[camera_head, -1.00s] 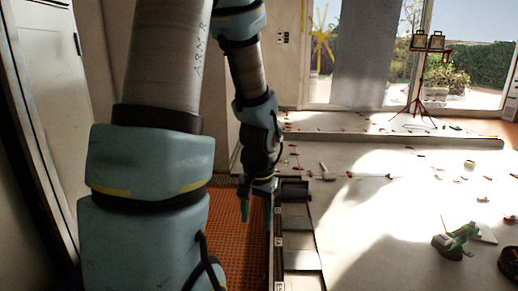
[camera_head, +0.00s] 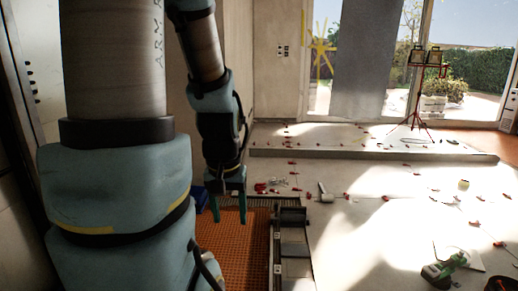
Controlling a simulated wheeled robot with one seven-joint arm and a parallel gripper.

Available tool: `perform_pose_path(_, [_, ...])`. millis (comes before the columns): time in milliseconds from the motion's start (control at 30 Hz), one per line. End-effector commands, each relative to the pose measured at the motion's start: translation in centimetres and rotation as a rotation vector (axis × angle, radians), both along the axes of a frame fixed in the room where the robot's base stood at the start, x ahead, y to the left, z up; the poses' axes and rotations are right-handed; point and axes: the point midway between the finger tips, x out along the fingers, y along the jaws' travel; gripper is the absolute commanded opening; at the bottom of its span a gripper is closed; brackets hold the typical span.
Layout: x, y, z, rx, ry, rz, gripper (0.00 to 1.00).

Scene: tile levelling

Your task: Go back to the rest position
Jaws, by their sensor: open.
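My gripper (camera_head: 228,207) hangs from my blue and grey arm, left of the middle of the head view. Its two green fingers point down and stand apart, with nothing between them. It is above the far part of the orange ribbed mat (camera_head: 232,240), left of the dark rack with grey compartments (camera_head: 291,248). I cannot tell its exact height over the mat. The near left part of the mat is hidden behind my arm.
A green tool (camera_head: 443,268) lies on the pale tiled floor at the right. Several red levelling pieces dot the floor. A low step (camera_head: 370,153) crosses behind, with a red work-light stand (camera_head: 416,112) on it. A wall (camera_head: 273,75) and a door stand at the left.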

Motion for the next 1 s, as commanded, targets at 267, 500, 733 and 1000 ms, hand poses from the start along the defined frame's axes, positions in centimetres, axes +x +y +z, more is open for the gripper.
perform_pose_path(267, [0.0, 0.0, 10.5, 0.0, 0.0, -0.001, 0.62])
perform_pose_path(500, [0.0, 0.0, 17.7, 0.0, 0.0, -0.001, 0.62])
perform_pose_path(733, [0.0, 0.0, 21.5, 0.0, 0.0, -0.001, 0.62])
perform_pose_path(1000, [0.0, 0.0, 21.8, 0.0, 0.0, -0.001, 0.62])
